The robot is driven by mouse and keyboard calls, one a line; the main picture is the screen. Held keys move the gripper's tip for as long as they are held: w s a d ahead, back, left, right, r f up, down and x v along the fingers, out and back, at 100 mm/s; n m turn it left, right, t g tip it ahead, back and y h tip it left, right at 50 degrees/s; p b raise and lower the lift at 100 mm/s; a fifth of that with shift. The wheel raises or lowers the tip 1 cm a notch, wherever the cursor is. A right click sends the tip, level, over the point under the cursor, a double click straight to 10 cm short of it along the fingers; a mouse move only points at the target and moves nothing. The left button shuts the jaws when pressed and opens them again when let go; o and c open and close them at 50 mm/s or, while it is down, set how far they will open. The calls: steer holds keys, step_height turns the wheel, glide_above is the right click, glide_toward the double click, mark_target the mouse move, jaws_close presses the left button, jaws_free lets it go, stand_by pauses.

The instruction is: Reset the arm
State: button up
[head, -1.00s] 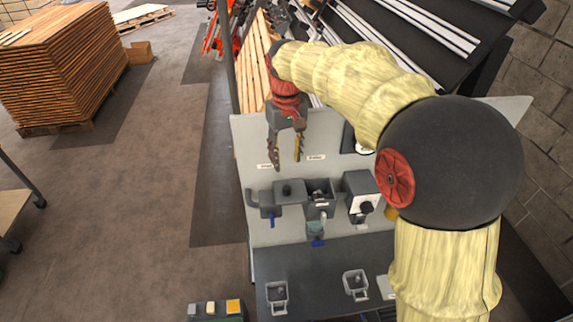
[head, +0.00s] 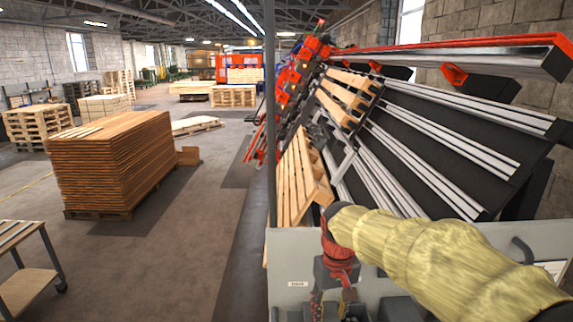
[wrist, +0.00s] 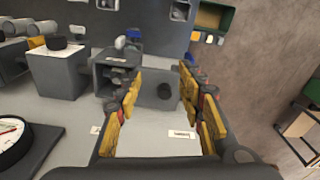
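My gripper (head: 332,308) hangs at the bottom edge of the head view, in front of the light grey panel (head: 295,250). My arm, in a pale yellow sleeve, reaches to it from the lower right. In the wrist view my gripper (wrist: 163,92) is open, with its two yellow-padded fingers apart and nothing held.
A round gauge (wrist: 14,138) sits at the wrist view's lower left. The black sloped rack with metal rails (head: 440,130) rises behind the panel, with wooden pallets (head: 300,175) on it. A tall board stack (head: 125,160) and a cart (head: 28,280) stand left; floor between is clear.

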steer(key=s+d+f+m+t+b, duration=0.1)
steer(key=s+d+f+b, duration=0.3)
steer(key=s+f+b, duration=0.5)
steer(key=s+d+f+m+t+b, duration=0.1)
steer(key=s+d+f+t+b, duration=0.3)
steer(key=s+f+b, duration=0.4)
steer(key=s+b, duration=0.4)
steer(key=s, duration=0.1)
steer(key=shift+s+f+b, duration=0.35)
steer(key=shift+f+b, duration=0.05)
